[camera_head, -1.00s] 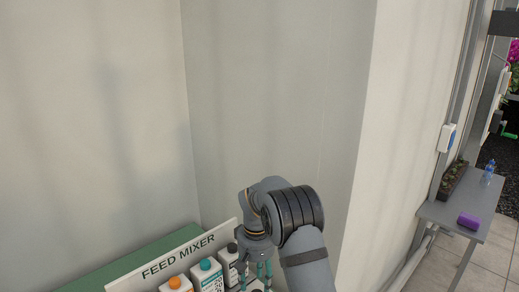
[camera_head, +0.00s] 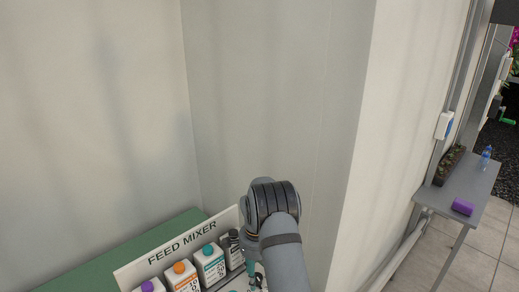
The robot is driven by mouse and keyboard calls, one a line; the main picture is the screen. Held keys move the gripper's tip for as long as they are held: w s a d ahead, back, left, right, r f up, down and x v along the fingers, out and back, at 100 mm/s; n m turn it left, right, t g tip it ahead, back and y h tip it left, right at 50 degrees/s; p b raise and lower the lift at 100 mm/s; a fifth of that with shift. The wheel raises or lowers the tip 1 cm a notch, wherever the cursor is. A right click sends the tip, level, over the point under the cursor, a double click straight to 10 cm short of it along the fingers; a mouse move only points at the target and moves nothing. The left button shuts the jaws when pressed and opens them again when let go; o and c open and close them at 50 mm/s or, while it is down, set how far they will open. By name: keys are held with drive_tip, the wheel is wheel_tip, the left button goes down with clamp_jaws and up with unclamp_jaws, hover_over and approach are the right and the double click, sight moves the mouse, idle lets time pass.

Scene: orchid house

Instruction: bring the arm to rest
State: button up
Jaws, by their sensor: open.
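My arm (camera_head: 276,235) reaches in from the bottom edge, its dark-banded joint in front of the wall corner. My gripper (camera_head: 253,278) hangs below that joint at the bottom edge, at the right end of the bottle row, partly hidden by the arm and cut off by the frame. Its teal-marked fingers are apart, and I see nothing held between them. Whether it touches anything below cannot be told.
The feed mixer sign (camera_head: 182,246) stands on a green surface (camera_head: 165,233), with an orange-capped bottle (camera_head: 182,276), a teal-capped bottle (camera_head: 209,264) and others before it. Bare walls stand behind. At right, a grey bench (camera_head: 459,193) holds a purple block (camera_head: 463,206) and a small blue bottle (camera_head: 486,152).

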wheel_tip(320, 180, up, 10)
drive_tip(key=b, duration=0.2)
idle(0.4)
